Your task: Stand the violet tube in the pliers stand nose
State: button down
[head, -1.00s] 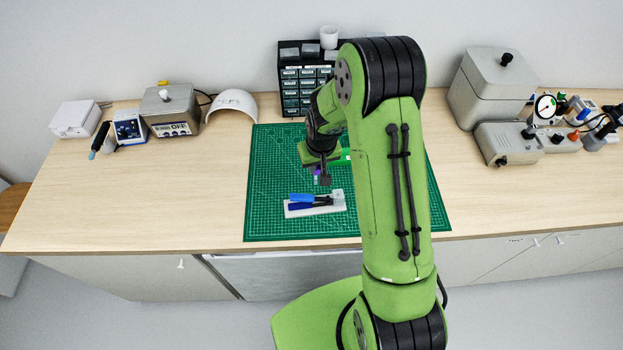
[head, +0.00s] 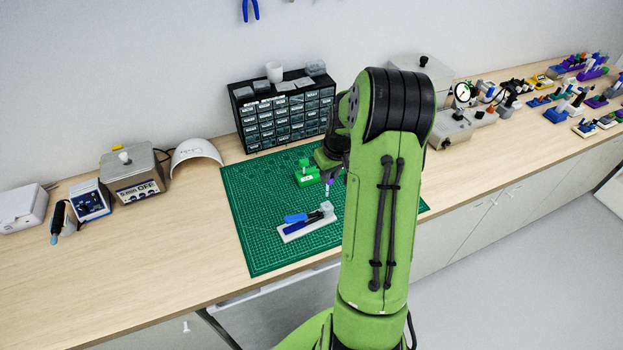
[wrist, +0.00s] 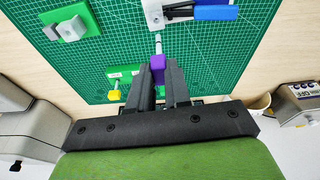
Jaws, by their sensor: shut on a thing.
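The violet tube (wrist: 157,66) is held between the two dark fingers of my gripper (wrist: 161,78). Its thin pale tip points toward the pliers stand (wrist: 154,14) in the wrist view. In the head view the tube (head: 327,184) shows as a small violet piece with a pale lower end, below my gripper (head: 328,174). The white pliers stand (head: 296,234) lies on the green mat with blue-handled pliers (head: 297,218) on it. I cannot tell whether tip and stand touch.
The green cutting mat (head: 250,215) lies under the stand. A green block (head: 307,177) sits behind, left of my gripper. A dark drawer cabinet (head: 285,120) stands at the back. The wrist view shows a green block with a yellow piece (wrist: 115,94) beside the fingers.

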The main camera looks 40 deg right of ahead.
aim_at(330, 183)
jog(key=shift+d+f, duration=0.1)
jog(key=shift+d, duration=0.3)
jog(key=shift+a, duration=0.25)
jog(key=shift+a+f+b, duration=0.2)
jog(key=shift+f+b, duration=0.05)
jog(key=shift+b, duration=0.2)
jog(key=f+b, duration=0.2)
jog(key=f, duration=0.1)
jog(key=shift+d+b, duration=0.2)
jog(key=shift+b, duration=0.15)
jog(key=shift+a+f+b, duration=0.1)
jog(key=shift+f+b, duration=0.4)
jog(key=shift+s+b+x, duration=0.25)
jog(key=shift+b+x, duration=0.7)
jog(key=shift+x, duration=0.15)
jog(key=c, duration=1)
grip_release()
